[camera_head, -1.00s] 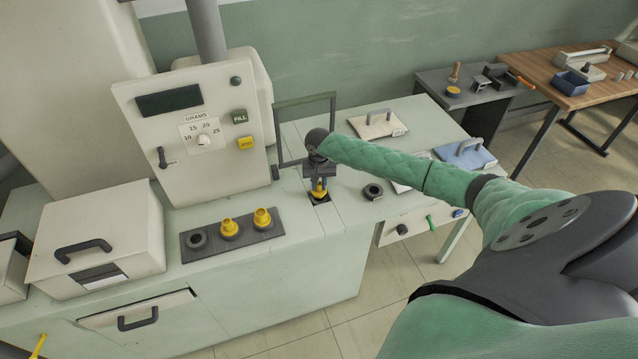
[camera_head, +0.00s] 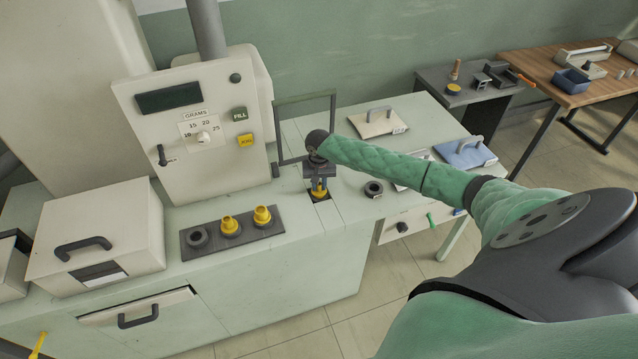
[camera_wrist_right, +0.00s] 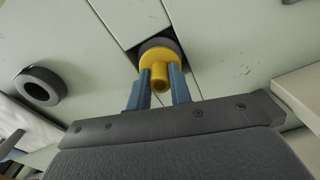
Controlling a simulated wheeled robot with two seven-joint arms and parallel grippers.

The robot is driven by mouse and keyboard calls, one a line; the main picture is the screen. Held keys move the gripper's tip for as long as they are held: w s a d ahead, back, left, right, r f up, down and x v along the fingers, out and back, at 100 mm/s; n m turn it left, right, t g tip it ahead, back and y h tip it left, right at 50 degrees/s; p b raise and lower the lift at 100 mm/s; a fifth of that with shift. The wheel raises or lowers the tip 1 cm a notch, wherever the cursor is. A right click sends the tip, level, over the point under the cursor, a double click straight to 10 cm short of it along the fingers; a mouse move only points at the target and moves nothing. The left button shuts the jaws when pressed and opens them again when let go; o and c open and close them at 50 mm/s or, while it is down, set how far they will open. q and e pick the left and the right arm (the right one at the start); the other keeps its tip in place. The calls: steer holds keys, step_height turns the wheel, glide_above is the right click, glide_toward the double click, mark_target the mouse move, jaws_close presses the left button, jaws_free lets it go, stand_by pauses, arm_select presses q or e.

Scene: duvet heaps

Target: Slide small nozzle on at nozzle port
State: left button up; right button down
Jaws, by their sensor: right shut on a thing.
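My right gripper (camera_head: 320,188) comes down from above at the front of the bench. Its two blue fingers (camera_wrist_right: 158,88) are shut on a small yellow nozzle (camera_wrist_right: 158,66), which has a round flange and a narrower spout. The nozzle is at the nozzle port, a dark round ring (camera_wrist_right: 170,43) in a dark square recess in the bench top. The flange overlaps the ring in the right wrist view; I cannot tell whether it is seated or just above it. In the head view the gripper partly hides the nozzle and port. My left gripper is out of view.
A dark rack (camera_head: 233,234) holds two yellow nozzles (camera_head: 230,227) and a dark ring (camera_head: 197,237). A loose black ring (camera_head: 373,189) lies right of the port. The filling machine (camera_head: 195,125) stands behind left, with a thin frame (camera_head: 335,115) beside my gripper.

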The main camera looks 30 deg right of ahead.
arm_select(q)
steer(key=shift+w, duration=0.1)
arm_select(e)
steer(key=shift+f, duration=0.35)
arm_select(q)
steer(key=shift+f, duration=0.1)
arm_select(e)
steer(key=shift+f, duration=0.6)
steer(key=c, duration=1.2)
jaws_free()
step_height(320, 180, up, 4)
steer(key=b, duration=0.3)
steer(key=shift+r, duration=0.1)
step_height(320, 180, up, 3)
steer(key=shift+f+b, duration=0.1)
steer(key=shift+b, duration=0.3)
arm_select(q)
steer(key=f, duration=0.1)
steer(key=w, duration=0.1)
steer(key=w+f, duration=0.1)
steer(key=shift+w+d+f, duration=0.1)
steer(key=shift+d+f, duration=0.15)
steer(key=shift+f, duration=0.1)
arm_select(e)
steer(key=shift+r, duration=0.35)
